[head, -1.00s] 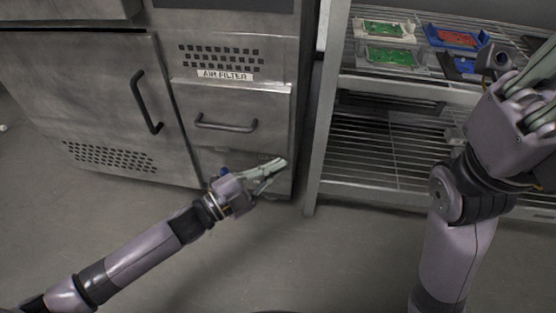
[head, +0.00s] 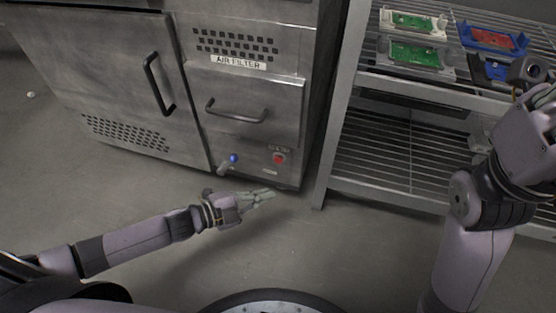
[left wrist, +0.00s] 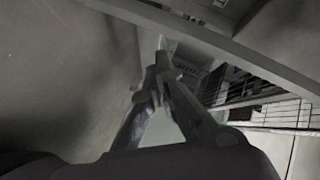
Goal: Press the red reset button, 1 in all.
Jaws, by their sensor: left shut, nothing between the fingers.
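The red reset button (head: 279,158) is on the lower front panel of the metal cabinet, below the drawer, under a small label. My left gripper (head: 270,194) is shut and empty, below and slightly left of the button and apart from it in the picture. In the left wrist view the left gripper's fingers (left wrist: 160,75) show dark and close together; I cannot make out the button there. My right gripper (head: 545,95) is at the right edge by the rack, partly cut off, and I cannot tell its jaw state.
A blue-tipped lever (head: 233,159) sticks out left of the button. The drawer handle (head: 236,112) and door handle (head: 158,84) protrude from the cabinet. A wire rack (head: 390,150) with trays of circuit boards (head: 413,54) stands to the right. The floor in front is clear.

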